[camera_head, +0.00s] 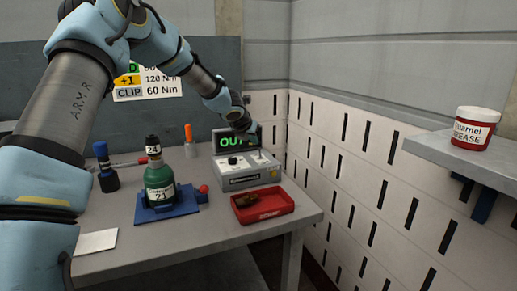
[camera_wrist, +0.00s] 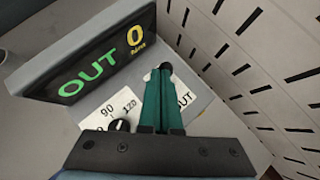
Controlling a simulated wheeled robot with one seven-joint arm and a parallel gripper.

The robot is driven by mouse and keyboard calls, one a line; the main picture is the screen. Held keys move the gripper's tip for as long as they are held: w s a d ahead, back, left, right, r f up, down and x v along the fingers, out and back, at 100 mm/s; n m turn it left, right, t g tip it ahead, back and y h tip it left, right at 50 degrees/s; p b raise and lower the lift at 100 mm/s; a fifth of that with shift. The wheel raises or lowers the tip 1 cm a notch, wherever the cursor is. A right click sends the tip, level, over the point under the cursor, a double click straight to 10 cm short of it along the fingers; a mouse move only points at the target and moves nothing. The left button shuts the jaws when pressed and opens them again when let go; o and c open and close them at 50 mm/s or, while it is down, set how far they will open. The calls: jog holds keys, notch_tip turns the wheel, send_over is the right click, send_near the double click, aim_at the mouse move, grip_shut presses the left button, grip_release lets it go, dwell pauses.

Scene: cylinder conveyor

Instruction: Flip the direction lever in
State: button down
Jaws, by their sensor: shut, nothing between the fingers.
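The grey control box (camera_head: 248,180) stands at the back right of the table, with a display (camera_head: 232,141) reading green "OUT". The wrist view shows the same display (camera_wrist: 90,78) with "OUT" and a yellow 0. My gripper (camera_wrist: 161,78) is shut and empty, its teal fingers together over the right part of the box, beside a label ending in "UT". A dark round tip (camera_wrist: 166,67), probably the direction lever's knob, shows right at the fingertips. I cannot tell whether they touch. The rest of the lever is hidden by the fingers. A black dial (camera_wrist: 119,126) sits left of the fingers.
A red tray (camera_head: 262,215) holding a brown part stands in front of the box. A green bottle-like tool (camera_head: 160,185) stands in a blue holder to the left. A slotted wall (camera_head: 350,165) rises close on the right. A shelf with a grease tub (camera_head: 474,130) juts out there.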

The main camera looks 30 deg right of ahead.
jog(key=shift+r+p, duration=0.85)
jog(key=shift+p, duration=0.05)
jog(key=shift+a, duration=0.1)
